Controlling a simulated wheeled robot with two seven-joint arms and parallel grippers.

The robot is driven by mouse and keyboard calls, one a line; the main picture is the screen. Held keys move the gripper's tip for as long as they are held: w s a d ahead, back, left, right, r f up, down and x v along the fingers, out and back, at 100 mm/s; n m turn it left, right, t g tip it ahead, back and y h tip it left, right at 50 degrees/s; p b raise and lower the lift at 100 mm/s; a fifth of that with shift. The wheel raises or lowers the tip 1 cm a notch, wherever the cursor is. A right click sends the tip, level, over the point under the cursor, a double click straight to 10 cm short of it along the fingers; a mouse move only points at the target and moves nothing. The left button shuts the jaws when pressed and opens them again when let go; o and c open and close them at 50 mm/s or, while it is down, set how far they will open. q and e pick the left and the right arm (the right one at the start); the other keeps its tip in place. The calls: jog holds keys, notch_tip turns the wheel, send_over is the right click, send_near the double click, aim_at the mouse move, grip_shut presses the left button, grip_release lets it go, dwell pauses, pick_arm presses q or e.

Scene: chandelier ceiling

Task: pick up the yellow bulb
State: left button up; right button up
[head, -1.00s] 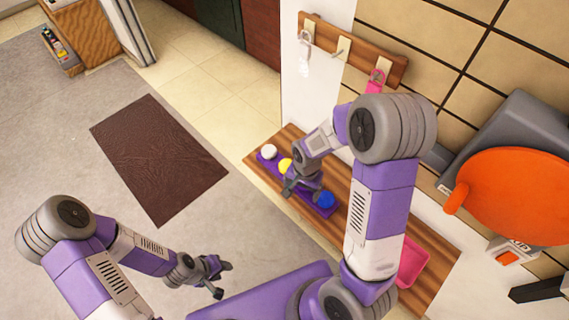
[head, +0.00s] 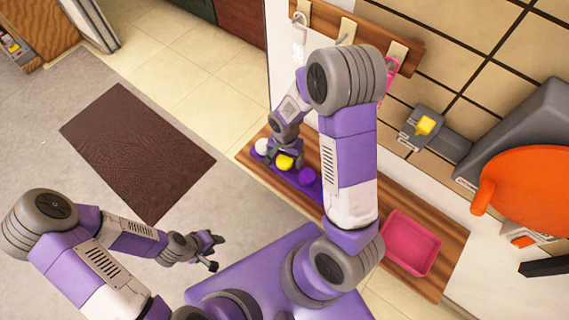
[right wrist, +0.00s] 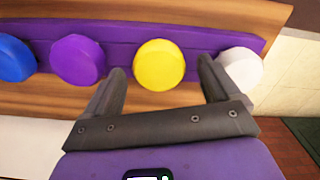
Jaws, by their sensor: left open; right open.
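The yellow bulb (head: 285,162) sits in a row on a purple strip (head: 311,187) on the wooden shelf. In the right wrist view the yellow bulb (right wrist: 159,66) lies between and just beyond the fingertips of my right gripper (right wrist: 163,80), which is open and empty. In the head view my right gripper (head: 284,155) is at the row, partly covering the yellow bulb. My left gripper (head: 213,250) is open and empty, low on the left, far from the bulbs.
A white bulb (right wrist: 238,68) stands right beside one finger, and a purple bulb (right wrist: 77,60) is close to the other. A blue bulb (right wrist: 12,58) is further left. A pink tray (head: 411,243) sits on the shelf (head: 450,245). Hooks line the wall above.

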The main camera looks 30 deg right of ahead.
jog(key=shift+f, duration=0.45)
jog(key=c, duration=1.1)
